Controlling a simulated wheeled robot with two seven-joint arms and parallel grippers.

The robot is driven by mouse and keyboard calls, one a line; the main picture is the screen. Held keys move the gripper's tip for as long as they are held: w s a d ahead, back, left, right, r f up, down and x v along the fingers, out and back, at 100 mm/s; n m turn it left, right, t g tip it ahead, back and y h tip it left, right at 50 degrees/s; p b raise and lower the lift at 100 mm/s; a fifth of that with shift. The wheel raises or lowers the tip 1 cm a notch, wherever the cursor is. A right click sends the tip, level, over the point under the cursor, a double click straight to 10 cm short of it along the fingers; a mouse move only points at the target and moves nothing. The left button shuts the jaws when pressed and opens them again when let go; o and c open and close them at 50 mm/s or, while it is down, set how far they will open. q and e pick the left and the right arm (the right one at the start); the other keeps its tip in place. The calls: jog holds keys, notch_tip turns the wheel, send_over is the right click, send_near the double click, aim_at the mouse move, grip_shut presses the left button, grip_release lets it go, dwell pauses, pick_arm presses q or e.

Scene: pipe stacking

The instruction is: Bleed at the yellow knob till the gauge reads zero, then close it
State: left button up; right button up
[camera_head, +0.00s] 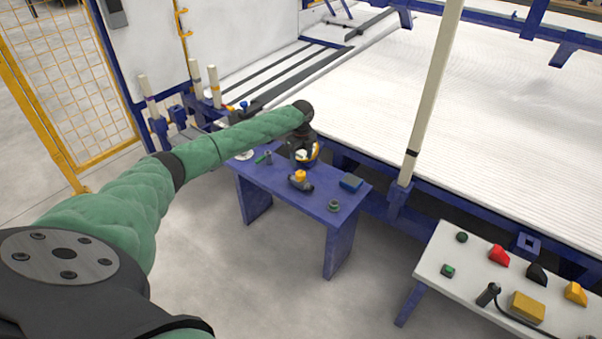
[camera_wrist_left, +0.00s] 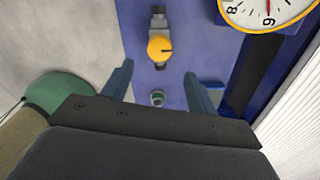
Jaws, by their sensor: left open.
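The yellow knob (camera_head: 300,175) sits on a dark valve body on the blue bench (camera_head: 273,182). In the left wrist view the round knob (camera_wrist_left: 161,48) has a dark mark on its right side. The gauge (camera_wrist_left: 262,14) has a white face and yellow rim, cut off by the top edge. In the head view a white and yellow round part (camera_head: 309,155), probably the gauge, is partly hidden by my left gripper (camera_head: 303,147). My left gripper (camera_wrist_left: 157,70) is open and empty above the bench. My right gripper is out of view.
A white table (camera_head: 470,275) with coloured objects stands at lower right. An upright pole (camera_head: 432,90) rises behind the bench.

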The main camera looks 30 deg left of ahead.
aim_at(301, 173)
pick_arm(q)
jog(key=shift+a+f, duration=0.15)
jog(key=shift+a, duration=0.05)
jog(key=shift+f+p, duration=0.35)
jog(key=shift+f, duration=3.3)
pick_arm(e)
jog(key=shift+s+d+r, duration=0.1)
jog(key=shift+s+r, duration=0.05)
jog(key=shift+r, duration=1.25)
pick_arm(q)
jog(key=c, duration=1)
